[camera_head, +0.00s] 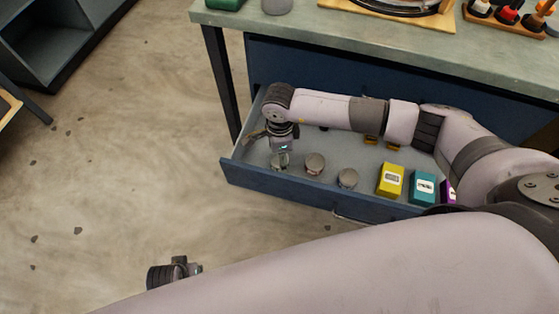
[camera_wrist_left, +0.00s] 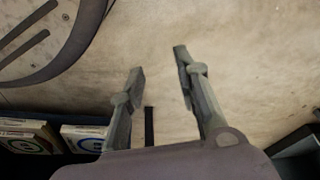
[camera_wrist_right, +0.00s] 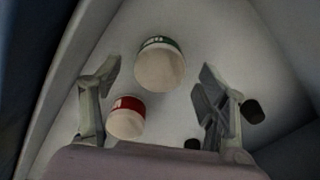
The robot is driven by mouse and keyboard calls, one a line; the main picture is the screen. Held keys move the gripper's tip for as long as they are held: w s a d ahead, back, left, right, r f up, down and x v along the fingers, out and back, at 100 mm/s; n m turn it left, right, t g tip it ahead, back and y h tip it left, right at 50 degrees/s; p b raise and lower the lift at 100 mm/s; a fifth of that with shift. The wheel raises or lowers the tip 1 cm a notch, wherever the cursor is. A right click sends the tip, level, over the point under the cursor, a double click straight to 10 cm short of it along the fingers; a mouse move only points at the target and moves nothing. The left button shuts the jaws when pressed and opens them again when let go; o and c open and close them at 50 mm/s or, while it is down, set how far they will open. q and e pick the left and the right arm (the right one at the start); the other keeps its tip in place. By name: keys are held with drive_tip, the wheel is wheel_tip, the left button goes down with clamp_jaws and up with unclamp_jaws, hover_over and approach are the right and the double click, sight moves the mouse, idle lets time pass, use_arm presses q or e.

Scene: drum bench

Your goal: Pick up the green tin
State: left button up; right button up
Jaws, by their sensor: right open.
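The green tin (camera_wrist_right: 160,64) has a white top and a green label; in the right wrist view it stands between and just beyond my open fingers. My right gripper (camera_wrist_right: 160,76) is empty, and no contact with the tin is visible. In the head view my right gripper (camera_head: 272,150) points down at the left end of the open drawer, over a tin (camera_head: 281,162) it partly hides. A tin with a red label (camera_wrist_right: 126,118) stands close by, near the left finger in the right wrist view. My left gripper (camera_wrist_left: 160,64) is open and empty above the floor.
The blue drawer (camera_head: 285,187) also holds another tin (camera_head: 347,178), a yellow box (camera_head: 390,180), a teal box (camera_head: 423,187) and a purple box (camera_head: 448,191). Its walls stand close around my right gripper. The workbench (camera_head: 370,38) overhangs the back. Open floor lies left.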

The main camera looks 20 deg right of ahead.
wheel_tip(320, 180, down, 3)
drive_tip(key=shift+r, duration=0.2)
drive_tip(key=shift+c, duration=0.5)
drive_tip(key=c, duration=1.2)
drive_tip(key=shift+r, duration=0.1)
